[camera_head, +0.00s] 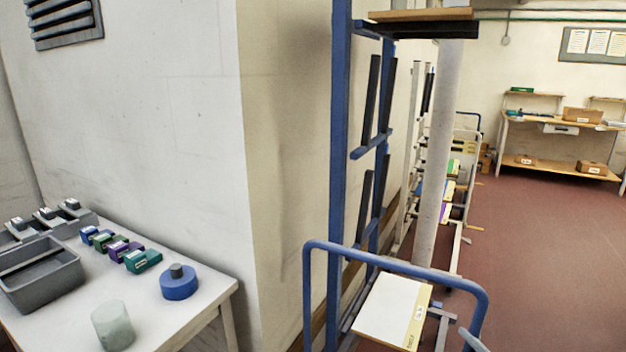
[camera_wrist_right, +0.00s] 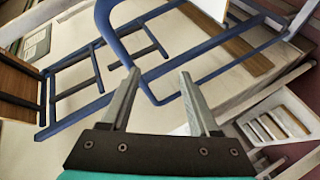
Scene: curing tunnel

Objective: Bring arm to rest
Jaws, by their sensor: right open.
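My right gripper (camera_wrist_right: 159,75) shows in the right wrist view, its two grey fingers apart with nothing between them. Beyond the fingertips is a bent blue tube frame (camera_wrist_right: 112,40); the gap between it and the fingers is hard to judge. Neither gripper can be made out in the head view. My left gripper is in no view.
A blue-handled cart (camera_head: 398,257) with a pale board (camera_head: 388,310) stands front centre, beside a tall blue rack (camera_head: 340,130) and a wall corner. A white table (camera_head: 205,290) at left holds grey trays (camera_head: 45,285), coloured blocks and a blue disc (camera_head: 179,285). Red floor (camera_head: 540,260) is open at right.

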